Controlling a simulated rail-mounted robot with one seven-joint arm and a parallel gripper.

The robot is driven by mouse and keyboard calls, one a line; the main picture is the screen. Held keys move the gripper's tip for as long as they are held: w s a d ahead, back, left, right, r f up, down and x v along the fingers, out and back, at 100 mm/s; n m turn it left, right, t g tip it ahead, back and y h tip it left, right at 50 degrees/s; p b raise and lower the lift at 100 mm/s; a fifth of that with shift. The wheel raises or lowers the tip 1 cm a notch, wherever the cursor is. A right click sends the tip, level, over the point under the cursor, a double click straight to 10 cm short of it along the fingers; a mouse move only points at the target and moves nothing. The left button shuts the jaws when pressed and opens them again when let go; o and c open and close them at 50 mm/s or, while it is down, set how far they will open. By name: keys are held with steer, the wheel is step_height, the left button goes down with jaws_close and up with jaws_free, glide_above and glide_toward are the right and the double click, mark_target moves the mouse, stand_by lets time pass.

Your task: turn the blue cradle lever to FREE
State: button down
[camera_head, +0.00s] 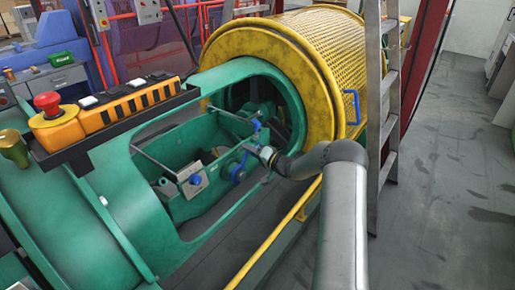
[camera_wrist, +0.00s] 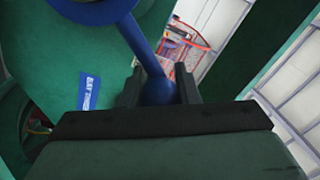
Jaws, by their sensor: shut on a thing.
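The blue cradle lever (camera_wrist: 150,50) shows in the wrist view as a blue rod. It runs from a large blue round hub (camera_wrist: 95,8) at the top left down to a ball knob (camera_wrist: 158,90). My gripper (camera_wrist: 157,98) has its two dark fingers on either side of the knob and is shut on it. In the head view my gripper (camera_head: 266,154) reaches into the opening of the green tube, beside a blue round part (camera_head: 238,171). The gripper hides part of the lever there. A blue label (camera_wrist: 89,91) with white lettering sits left of the knob; its text is unreadable to me.
The green tube body (camera_head: 90,215) surrounds the opening, with a yellow ring (camera_head: 222,50) and mesh guard (camera_head: 325,45) behind. A ladder (camera_head: 376,110) and yellow rail (camera_head: 280,230) stand close to my arm. A button box (camera_head: 110,103) is at left. Floor at right is free.

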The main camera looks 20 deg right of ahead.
steer(key=shift+d+f, duration=0.1)
steer(key=shift+f, duration=0.05)
stand_by(0.3)
steer(key=c, duration=1.1)
jaws_free()
steer(key=v, duration=1.7)
steer(key=shift+s, duration=0.2)
steer(key=shift+d, duration=0.1)
